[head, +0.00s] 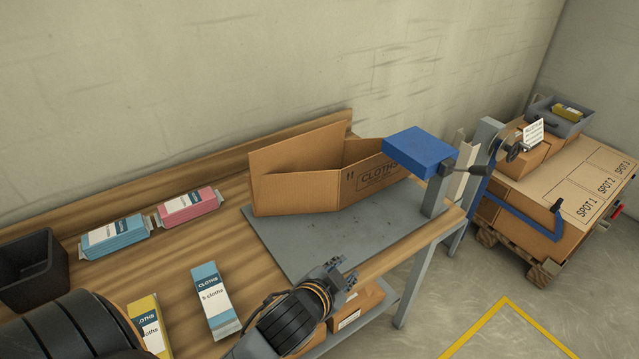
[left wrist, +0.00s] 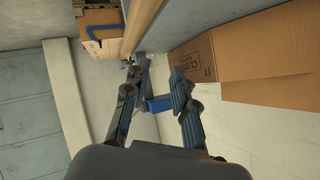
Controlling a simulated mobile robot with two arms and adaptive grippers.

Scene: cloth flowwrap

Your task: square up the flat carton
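The brown carton (head: 296,194) stands on the grey plate (head: 330,240) on the bench, its walls partly spread and its top open. Its corners look skewed, not square, and one side panel bears the print "CLOTHS". The carton also shows at the upper right of the left wrist view (left wrist: 255,60). My left gripper (head: 343,272) is in front of the carton, near the plate's front edge, apart from it. In the left wrist view its fingers (left wrist: 158,72) are spread with nothing held between them. My right gripper is not in view.
A blue block-shaped head (head: 420,152) on a post stands right of the carton, close to it. Blue (head: 115,236), pink (head: 187,207) and yellow (head: 149,325) cloth packs lie left, beside a dark bin (head: 32,270). A loaded pallet (head: 545,200) stands beyond the bench.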

